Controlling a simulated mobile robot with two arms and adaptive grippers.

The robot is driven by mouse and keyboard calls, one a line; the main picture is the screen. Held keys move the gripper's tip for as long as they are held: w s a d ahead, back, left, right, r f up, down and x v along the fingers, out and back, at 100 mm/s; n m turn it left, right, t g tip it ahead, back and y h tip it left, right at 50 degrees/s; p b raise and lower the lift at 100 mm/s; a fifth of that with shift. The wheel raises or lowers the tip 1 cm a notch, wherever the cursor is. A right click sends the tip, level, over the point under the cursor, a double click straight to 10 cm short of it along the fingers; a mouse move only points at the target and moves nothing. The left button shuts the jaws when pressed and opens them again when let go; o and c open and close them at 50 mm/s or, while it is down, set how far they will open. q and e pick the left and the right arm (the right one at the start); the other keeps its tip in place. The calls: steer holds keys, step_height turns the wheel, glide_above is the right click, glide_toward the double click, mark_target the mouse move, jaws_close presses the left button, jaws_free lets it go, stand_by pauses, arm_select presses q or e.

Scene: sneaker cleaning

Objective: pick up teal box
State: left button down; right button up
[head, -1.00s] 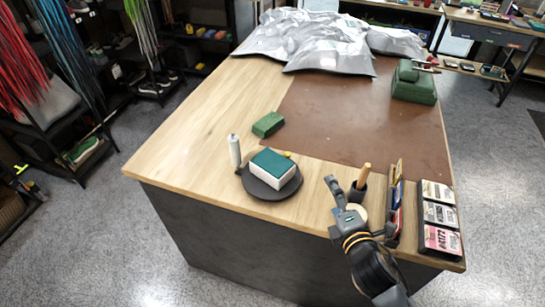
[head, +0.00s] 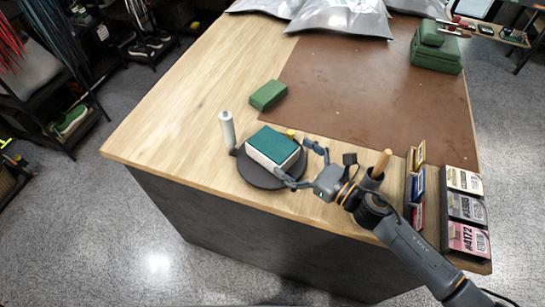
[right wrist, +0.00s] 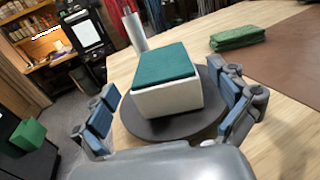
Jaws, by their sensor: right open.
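The teal box (head: 272,147), with a teal top and white sides, sits on a round dark turntable (head: 246,174) near the table's front edge. My right gripper (head: 298,165) is open beside the turntable, on the box's right, with its fingers pointing at the box. In the right wrist view the box (right wrist: 167,82) stands straight ahead, between and beyond the two open fingers (right wrist: 168,118). The fingers do not appear to touch it. My left gripper is in neither view.
A white tube (head: 227,130) stands just left of the turntable. A green block (head: 268,95) lies behind it. A dark cup with a wooden handle (head: 380,163), a card rack (head: 418,190) and label cards (head: 467,207) stand to the right. The brown mat (head: 350,95) is mostly clear.

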mark_target(257, 134)
step_height(257, 134, down, 2)
steer(key=shift+w+f+b, duration=0.1)
steer(key=shift+w+b, duration=0.05)
steer(key=shift+b, duration=0.2)
steer(key=shift+w+a+r+p, duration=0.4)
steer(key=shift+a+r+p, duration=0.2)
steer(key=x, duration=0.5)
steer(key=shift+w+a+f, duration=0.1)
steer(key=shift+w, duration=0.1)
steer(key=shift+w+a, duration=0.15)
steer(key=shift+a, duration=0.15)
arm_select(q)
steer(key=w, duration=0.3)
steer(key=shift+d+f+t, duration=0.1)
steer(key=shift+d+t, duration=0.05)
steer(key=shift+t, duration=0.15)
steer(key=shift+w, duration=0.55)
arm_select(e)
steer(key=c, duration=1.4)
